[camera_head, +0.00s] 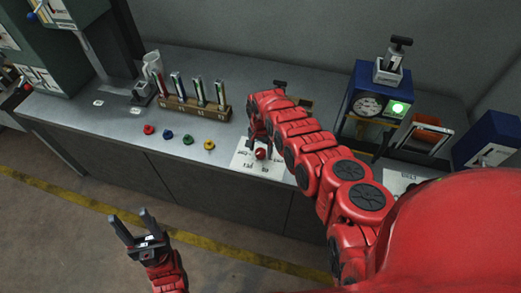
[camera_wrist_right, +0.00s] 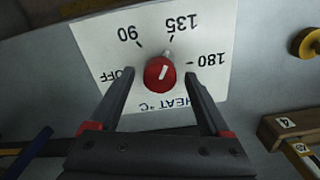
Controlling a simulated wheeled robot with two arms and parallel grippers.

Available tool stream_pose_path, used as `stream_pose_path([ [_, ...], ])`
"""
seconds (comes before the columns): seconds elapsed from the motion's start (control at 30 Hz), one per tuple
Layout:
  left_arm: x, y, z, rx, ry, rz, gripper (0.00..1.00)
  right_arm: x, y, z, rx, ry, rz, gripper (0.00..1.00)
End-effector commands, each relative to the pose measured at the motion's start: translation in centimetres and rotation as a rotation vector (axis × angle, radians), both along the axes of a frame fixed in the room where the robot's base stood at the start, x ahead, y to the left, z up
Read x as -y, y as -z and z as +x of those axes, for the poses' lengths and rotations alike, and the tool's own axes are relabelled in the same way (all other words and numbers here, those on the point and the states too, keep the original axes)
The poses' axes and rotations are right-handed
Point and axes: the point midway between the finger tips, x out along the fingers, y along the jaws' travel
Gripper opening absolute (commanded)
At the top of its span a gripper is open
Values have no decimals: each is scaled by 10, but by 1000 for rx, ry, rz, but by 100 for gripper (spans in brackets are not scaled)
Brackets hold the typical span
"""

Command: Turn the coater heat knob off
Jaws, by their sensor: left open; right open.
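The red heat knob (camera_wrist_right: 160,74) sits on a white dial plate (camera_wrist_right: 110,45) marked OFF, 90, 135 and 180. Its white line points toward the 135 mark. My right gripper (camera_wrist_right: 158,83) is open, with one finger on each side of the knob; I cannot tell whether they touch it. In the head view the knob (camera_head: 261,154) shows on the plate (camera_head: 245,160), under my right gripper (camera_head: 260,143). My left gripper (camera_head: 134,226) is open and empty in front of the counter, over the floor.
Red, blue, green and yellow knobs (camera_head: 188,139) stand in a row on the counter (camera_head: 110,122), left of the plate. A wooden rack (camera_head: 195,107) with upright strips is behind them. A blue gauge box (camera_head: 368,103) with a green light stands at the right.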

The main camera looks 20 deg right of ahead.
Motion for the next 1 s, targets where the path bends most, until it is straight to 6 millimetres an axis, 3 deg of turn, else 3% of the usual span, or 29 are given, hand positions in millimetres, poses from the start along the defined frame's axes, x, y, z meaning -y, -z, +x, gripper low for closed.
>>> stream_pose_path([
  [0.1, 0, 0, 0, 0, 0, 0, 54, 0, 0, 0, 0, 0, 0, 79],
  [0.53, 0, 0, 0, 0, 0, 0, 54, 0, -1, 0, 1, 1, 1, 2],
  [1.0, 0, 1, 0, 0, 0, 0, 54, 0, 0, 0, 0, -100, 0, 0],
])
